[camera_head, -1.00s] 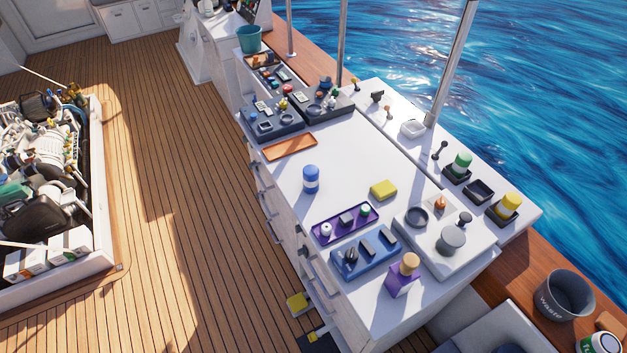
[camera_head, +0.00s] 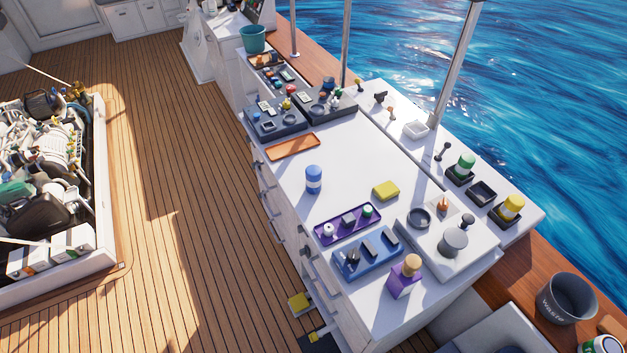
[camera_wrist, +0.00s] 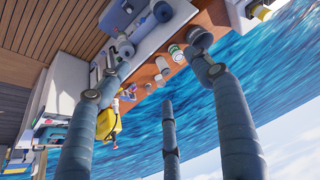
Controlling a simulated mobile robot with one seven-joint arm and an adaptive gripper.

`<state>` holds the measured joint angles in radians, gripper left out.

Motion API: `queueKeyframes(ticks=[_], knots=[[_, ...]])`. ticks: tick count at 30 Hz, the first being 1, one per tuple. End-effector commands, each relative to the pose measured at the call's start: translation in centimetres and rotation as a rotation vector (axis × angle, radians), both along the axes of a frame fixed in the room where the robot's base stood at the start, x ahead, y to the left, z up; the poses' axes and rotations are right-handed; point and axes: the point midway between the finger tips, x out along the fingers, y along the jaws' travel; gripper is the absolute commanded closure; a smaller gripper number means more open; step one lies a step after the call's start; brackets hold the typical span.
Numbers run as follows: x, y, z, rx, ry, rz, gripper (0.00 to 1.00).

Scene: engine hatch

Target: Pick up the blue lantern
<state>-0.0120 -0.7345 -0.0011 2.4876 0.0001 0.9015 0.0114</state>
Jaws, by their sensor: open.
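The blue lantern (camera_head: 314,180), taken to be the blue and white cylinder, stands upright on the white counter (camera_head: 335,157), left of the yellow sponge-like block (camera_head: 386,191). It stands behind the purple tray (camera_head: 330,238). My gripper (camera_wrist: 158,88) shows only in the wrist view, its three fingers spread open with nothing held between them. The wrist view looks past the fingers at the boat's edge and the water. I cannot make out the blue lantern there, so its distance from my gripper cannot be told.
An orange tray (camera_head: 293,146) lies behind the lantern. Green (camera_head: 461,168) and yellow (camera_head: 509,208) cylinders stand on the ledge. Counter around the lantern is clear; wooden deck (camera_head: 190,230) is open at left.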

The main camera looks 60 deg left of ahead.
Motion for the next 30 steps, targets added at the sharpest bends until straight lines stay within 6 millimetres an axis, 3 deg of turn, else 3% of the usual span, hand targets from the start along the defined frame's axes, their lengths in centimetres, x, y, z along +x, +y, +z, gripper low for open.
queueKeyframes(ticks=[8, 14, 23, 30], knots=[[3.5, 2.5, 2.3, 0.029, 0.032, 0.014, 0.34], [7.2, 5.8, 4.2, 0.056, 0.068, 0.025, 0.34], [12.8, 12.2, 6.2, 0.091, 0.124, 0.038, 0.34], [16.6, 18.4, 6.8, 0.110, 0.171, 0.046, 0.34]])
